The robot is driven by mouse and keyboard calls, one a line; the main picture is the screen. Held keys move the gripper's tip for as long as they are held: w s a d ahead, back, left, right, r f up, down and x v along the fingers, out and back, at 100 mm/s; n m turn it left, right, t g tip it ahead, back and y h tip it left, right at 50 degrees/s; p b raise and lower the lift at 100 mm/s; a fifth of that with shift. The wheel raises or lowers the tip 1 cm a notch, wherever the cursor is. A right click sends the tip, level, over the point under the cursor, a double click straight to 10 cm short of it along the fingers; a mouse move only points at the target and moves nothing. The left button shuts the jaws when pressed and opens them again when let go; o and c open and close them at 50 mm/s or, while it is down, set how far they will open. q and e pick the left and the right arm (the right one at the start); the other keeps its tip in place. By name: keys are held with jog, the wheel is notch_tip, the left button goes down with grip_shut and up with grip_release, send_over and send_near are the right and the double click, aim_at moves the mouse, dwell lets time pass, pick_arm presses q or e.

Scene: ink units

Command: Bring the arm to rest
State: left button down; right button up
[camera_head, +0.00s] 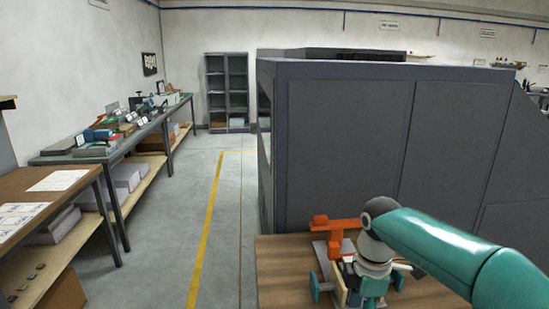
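My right arm, teal with a dark grey and white wrist, reaches in from the right edge of the head view. Its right gripper (370,284) points down over a wooden worktop at the lower middle. The wrist and nearby parts cover the fingertips, so I cannot tell whether it is open or holds something. My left arm and gripper are out of view.
An orange piece (334,228) stands on the wooden worktop (275,262), close to my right wrist. A large dark grey cabinet (340,140) rises behind. Cluttered benches (100,150) line the left wall. The floor (195,195) between has a yellow line and is clear.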

jog(key=s+a+f+m+y, duration=0.1)
jog(key=s+a+f+m, duration=0.15)
jog(key=f, duration=0.65)
jog(key=s+a+f+m+y, duration=0.15)
jog(key=f+m, duration=0.25)
jog(key=f, duration=0.4)
jog(key=s+a+f+m, duration=0.1)
jog(key=s+f+m, duration=0.2)
jog(key=f, duration=0.6)
jog(key=s+f+m, duration=0.5)
jog(key=s, duration=0.2)
jog(key=s+f+m+y, duration=0.1)
jog(key=s+f+m, duration=0.3)
jog(key=s, duration=0.4)
jog(key=shift+f+m+t, duration=0.3)
jog(key=shift+f+m, duration=0.05)
jog(key=shift+m, duration=0.5)
